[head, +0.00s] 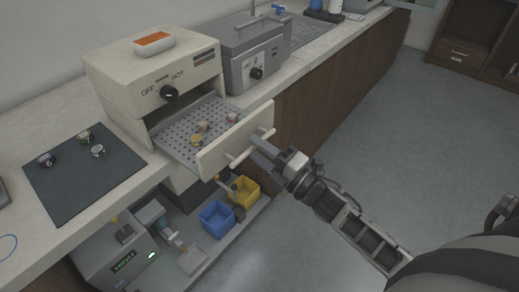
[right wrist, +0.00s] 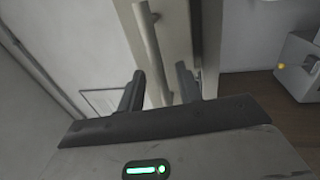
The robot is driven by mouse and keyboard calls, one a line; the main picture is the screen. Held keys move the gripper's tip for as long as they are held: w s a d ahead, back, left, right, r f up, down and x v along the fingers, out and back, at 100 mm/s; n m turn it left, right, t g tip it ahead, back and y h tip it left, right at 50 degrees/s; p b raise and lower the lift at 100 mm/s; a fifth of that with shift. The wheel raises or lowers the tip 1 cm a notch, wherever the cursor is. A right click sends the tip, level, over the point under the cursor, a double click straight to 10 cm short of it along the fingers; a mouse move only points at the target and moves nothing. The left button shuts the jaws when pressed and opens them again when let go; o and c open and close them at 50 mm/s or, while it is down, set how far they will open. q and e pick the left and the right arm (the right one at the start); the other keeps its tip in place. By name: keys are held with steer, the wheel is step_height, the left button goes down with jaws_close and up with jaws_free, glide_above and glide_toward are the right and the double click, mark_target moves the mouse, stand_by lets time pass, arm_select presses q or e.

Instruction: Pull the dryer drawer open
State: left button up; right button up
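The cream dryer (head: 160,85) stands on the counter, with a dial marked OFF and HOT. Its drawer (head: 222,146) is pulled out, showing a perforated tray (head: 182,124) with several small round pieces on it. The bar handle (head: 240,152) is on the drawer front. My right gripper (head: 259,148) is at the handle. In the right wrist view, the handle bar (right wrist: 152,52) runs between the two fingers of my right gripper (right wrist: 160,90), which stand apart with gaps beside the bar. My left gripper is not in view.
A grey machine (head: 255,66) with a knob stands right of the dryer. A dark mat (head: 85,172) with several small pieces lies left. Below the drawer are a blue bin (head: 216,219), a yellow bin (head: 244,191) and a device with a green light. The floor at right is clear.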

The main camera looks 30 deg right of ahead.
steer(key=shift+s, duration=0.1)
stand_by(0.3)
steer(key=b+v, duration=0.2)
steer(key=v, duration=1.3)
steer(key=shift+s+d+b, duration=0.2)
steer(key=shift+s+b, duration=0.1)
steer(key=shift+b, duration=0.1)
steer(key=shift+f, duration=0.15)
steer(key=s+a+f+m+g+h, duration=0.1)
steer(key=a+f+m+g+h, duration=0.3)
steer(key=a+f+m+g, duration=0.4)
steer(key=a+f+m, duration=0.5)
steer(key=a+m, duration=0.1)
steer(key=m, duration=0.6)
steer(key=shift+s+a+f+h, duration=0.2)
steer(key=shift+s+h, duration=0.1)
steer(key=shift+s, duration=0.05)
